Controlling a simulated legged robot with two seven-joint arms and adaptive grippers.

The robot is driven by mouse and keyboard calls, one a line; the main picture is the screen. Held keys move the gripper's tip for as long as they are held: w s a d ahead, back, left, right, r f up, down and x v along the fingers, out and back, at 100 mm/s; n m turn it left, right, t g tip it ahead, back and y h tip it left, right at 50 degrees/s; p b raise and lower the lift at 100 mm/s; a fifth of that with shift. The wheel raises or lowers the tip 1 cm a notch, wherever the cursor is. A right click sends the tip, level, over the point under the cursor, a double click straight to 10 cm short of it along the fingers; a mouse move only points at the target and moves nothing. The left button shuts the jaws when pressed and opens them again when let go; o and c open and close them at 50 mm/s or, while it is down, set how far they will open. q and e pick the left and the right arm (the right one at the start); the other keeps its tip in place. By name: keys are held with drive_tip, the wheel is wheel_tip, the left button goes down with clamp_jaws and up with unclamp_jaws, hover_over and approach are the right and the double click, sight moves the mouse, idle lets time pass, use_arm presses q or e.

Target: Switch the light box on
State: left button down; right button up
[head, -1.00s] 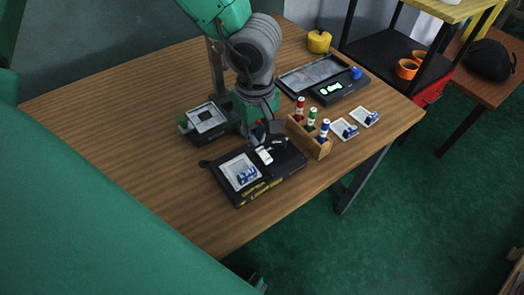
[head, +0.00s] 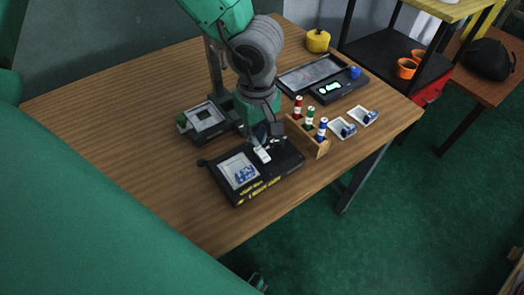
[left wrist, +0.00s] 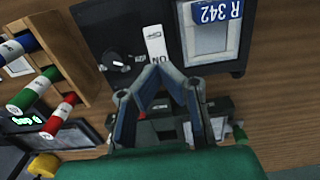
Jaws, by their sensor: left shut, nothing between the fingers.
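The light box (head: 238,192) is a black box near the table's front edge. It has a pale panel with a blue-and-white piece on it, marked R 342 in the left wrist view. A dark knob sits beside the switch. My left gripper (left wrist: 158,70) is shut and empty, its fingertips close to the ON end of the switch. I cannot tell whether they touch. My right gripper is not in view.
A wooden rack (head: 310,138) with red, green and blue bottles stands close right of the light box. A black device (head: 207,120) is behind left. A dark tray (head: 312,72) is at the back. The table's left side is clear.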

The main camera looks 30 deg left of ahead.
use_arm(q)
drive_tip(key=shift+d+f, duration=0.1)
drive_tip(key=shift+d, duration=0.35)
drive_tip(key=shift+a+f, duration=0.45)
drive_tip(key=shift+a, duration=0.1)
drive_tip(key=shift+d+f, duration=0.2)
drive_tip(key=shift+d, duration=0.2)
drive_tip(key=shift+f, duration=0.1)
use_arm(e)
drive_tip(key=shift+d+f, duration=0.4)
use_arm(q)
drive_tip(key=shift+b, duration=0.3)
